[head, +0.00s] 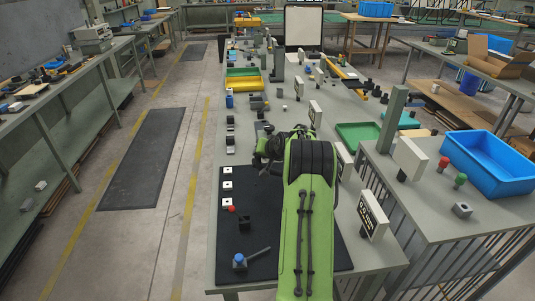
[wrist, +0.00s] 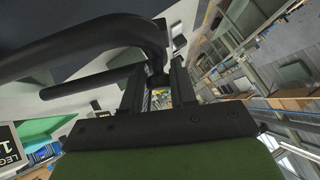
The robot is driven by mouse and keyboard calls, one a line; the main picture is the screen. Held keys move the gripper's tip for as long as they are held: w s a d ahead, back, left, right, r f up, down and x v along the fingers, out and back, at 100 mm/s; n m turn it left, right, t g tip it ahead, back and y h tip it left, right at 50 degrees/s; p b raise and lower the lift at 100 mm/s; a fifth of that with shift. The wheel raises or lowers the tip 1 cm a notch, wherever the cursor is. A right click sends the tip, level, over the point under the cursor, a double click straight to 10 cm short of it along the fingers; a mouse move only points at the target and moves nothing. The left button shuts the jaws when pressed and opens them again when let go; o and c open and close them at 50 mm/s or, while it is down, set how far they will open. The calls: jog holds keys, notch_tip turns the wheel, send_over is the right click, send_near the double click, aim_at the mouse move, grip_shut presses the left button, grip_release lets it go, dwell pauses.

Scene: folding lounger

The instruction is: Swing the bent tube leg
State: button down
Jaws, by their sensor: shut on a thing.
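The bent tube leg (wrist: 95,43) is a thick dark tube that fills the upper left of the wrist view. It runs in from the left and bends down toward my gripper (wrist: 157,74). The two fingers are closed about the lower part of the bend, with dark material between them. A second, thinner dark bar (wrist: 85,82) passes below it on the left. In the head view my green arm covers the middle of the bench, and my gripper is a small dark shape there. The tube leg cannot be made out clearly in that view.
The long grey bench (head: 345,262) carries a dark mat (head: 255,205), a blue-topped part (head: 239,261) and a red knob (head: 231,209). White sign plates (head: 372,213) stand along its right side. A blue bin (head: 490,165) sits on the right bench. The left aisle is clear.

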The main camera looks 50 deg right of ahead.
aim_at(255, 166)
jog(key=shift+n+g+h, duration=0.6)
jog(key=shift+g+h, duration=0.2)
jog(key=f+b, duration=0.1)
jog(key=f, duration=0.1)
jog(key=w+a+f+b, duration=0.1)
jog(key=a+f+b, duration=0.1)
jog(key=f+b, duration=0.1)
jog(key=shift+w+f, duration=0.25)
jog(key=shift+f, duration=0.45)
jog(key=shift+a+f+b, duration=0.15)
jog(key=shift+f+b, duration=0.75)
jog(key=c, duration=0.9)
grip_release()
jog(key=shift+w, duration=0.15)
jog(key=shift+r, duration=0.15)
jog(key=p+v, duration=0.1)
jog(key=v, duration=1.4)
jog(key=shift+a+r, duration=0.2)
